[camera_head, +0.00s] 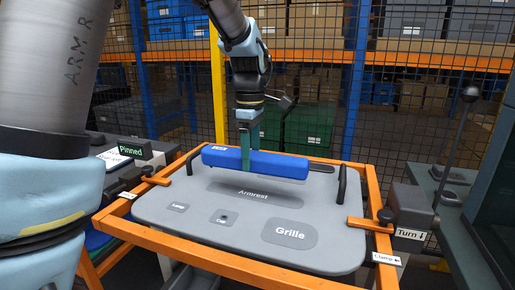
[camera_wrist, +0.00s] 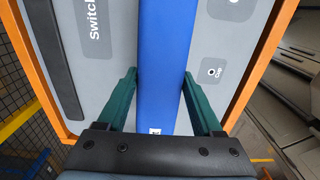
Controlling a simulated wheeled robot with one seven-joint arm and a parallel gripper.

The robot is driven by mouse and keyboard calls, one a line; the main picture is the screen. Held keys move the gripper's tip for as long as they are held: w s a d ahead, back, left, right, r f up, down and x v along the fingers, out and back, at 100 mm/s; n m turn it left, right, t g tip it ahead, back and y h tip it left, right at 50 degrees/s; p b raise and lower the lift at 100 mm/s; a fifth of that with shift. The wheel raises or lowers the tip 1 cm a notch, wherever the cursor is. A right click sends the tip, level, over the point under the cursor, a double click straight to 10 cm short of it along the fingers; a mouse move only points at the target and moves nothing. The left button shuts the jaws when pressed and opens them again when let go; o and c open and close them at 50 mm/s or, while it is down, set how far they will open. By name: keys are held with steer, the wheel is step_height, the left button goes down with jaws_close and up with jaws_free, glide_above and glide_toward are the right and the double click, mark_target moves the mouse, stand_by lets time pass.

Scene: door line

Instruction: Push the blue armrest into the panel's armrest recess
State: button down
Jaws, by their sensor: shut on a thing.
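The blue armrest (camera_head: 272,166) is a long straight bar, held crosswise over the far part of the grey panel. My gripper (camera_head: 247,152) has green fingers closed on either side of it near its middle. The wrist view shows the armrest (camera_wrist: 163,50) between both fingers of my gripper (camera_wrist: 160,80). The dark armrest recess (camera_head: 240,194), labelled "Armrest", shows empty in the head view, below and nearer than the bar. In the wrist view the bar hides it. The bar appears raised, but its exact height above the panel (camera_head: 180,222) is unclear.
The panel has other recesses: Grille (camera_head: 290,233), Lamp (camera_head: 177,207), Cup (camera_head: 224,218) and Switch (camera_wrist: 95,25). Black handles stand at both sides. An orange frame (camera_head: 170,243) with clamps (camera_head: 370,224) surrounds it. A "Pinned" sign (camera_head: 133,151) stands at left. A mesh fence is behind.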

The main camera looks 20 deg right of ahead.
steer(key=b, duration=0.5)
glide_above(252, 194)
steer(key=shift+f, duration=2.9)
steer(key=shift+r, duration=0.1)
steer(key=shift+f, duration=1.1)
jaws_free()
step_height(252, 194, up, 11)
steer(key=shift+f+b, duration=0.1)
steer(key=shift+b, duration=0.3)
stand_by(0.3)
